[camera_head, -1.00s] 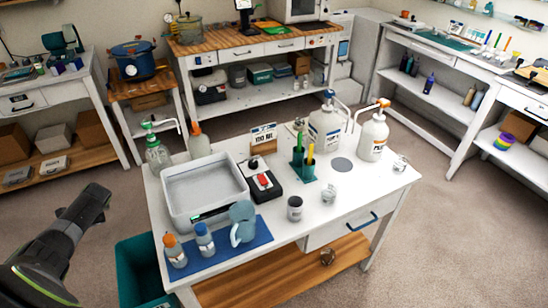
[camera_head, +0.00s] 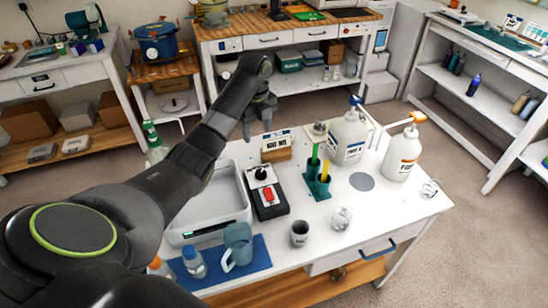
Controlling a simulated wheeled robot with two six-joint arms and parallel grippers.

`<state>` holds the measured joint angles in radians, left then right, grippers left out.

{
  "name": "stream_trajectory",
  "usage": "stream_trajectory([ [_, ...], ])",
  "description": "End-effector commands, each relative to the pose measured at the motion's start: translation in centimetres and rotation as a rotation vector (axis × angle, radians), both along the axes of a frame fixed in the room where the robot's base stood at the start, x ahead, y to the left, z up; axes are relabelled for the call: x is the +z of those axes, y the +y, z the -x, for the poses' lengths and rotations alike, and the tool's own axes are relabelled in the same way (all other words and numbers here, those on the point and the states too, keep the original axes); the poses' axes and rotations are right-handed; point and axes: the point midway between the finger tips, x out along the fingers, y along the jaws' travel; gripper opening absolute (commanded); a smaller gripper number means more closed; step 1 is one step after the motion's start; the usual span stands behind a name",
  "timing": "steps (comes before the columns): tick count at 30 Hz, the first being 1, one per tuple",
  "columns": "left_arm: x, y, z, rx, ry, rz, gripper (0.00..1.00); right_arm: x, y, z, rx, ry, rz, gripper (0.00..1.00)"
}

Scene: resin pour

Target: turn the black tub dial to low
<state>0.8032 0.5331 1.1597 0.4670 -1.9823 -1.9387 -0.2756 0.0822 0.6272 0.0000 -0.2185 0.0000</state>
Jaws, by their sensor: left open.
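A black dial (camera_head: 261,174) stands on the pale top plate of a small black control box (camera_head: 271,207), which also carries a red switch. The box sits on the white worktable, against the right side of the grey tub (camera_head: 243,213). My left arm reaches in across the tub. My left gripper (camera_head: 260,132) is open and empty, fingers pointing down. In the picture it is above and beyond the dial, near the card stand, and apart from the dial. The dial's setting is too small to read. My arm hides much of the tub. My right gripper is out of view.
Behind the dial is a card stand (camera_head: 276,146). To the right are a green holder (camera_head: 318,186) with upright sticks and two pump bottles (camera_head: 348,139) (camera_head: 401,156). A blue mug (camera_head: 237,247) and a dark cup (camera_head: 299,233) stand in front.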

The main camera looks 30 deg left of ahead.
Motion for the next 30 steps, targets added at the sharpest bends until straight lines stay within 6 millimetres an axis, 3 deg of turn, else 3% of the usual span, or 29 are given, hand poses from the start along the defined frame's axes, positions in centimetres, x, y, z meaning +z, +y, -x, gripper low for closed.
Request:
stream_trajectory([
  [2,0.4,-1.2,-0.1,-0.045,0.007,0.015,0.57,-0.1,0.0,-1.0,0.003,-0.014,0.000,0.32],
  [4,0.3,-1.5,-0.1,-0.057,0.011,0.019,0.57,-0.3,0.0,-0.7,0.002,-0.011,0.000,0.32],
  [12,-2.5,-1.4,-0.1,-0.055,0.011,0.018,0.57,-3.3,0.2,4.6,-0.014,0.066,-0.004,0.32],
  [14,-3.2,-1.4,-0.1,-0.054,0.011,0.018,0.57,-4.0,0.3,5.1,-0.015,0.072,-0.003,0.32],
  [17,-4.3,-1.4,0.0,-0.054,0.010,0.017,0.57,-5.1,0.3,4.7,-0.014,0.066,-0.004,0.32],
  [24,-7.5,-1.3,0.0,-0.053,0.010,0.017,0.57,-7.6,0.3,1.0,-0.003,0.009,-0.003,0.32],
  [27,-9.1,-1.3,0.1,-0.053,0.010,0.017,0.57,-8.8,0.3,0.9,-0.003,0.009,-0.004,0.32],
  [30,-10.7,-1.4,0.2,-0.053,0.015,0.020,0.57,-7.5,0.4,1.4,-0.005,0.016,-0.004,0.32],
])
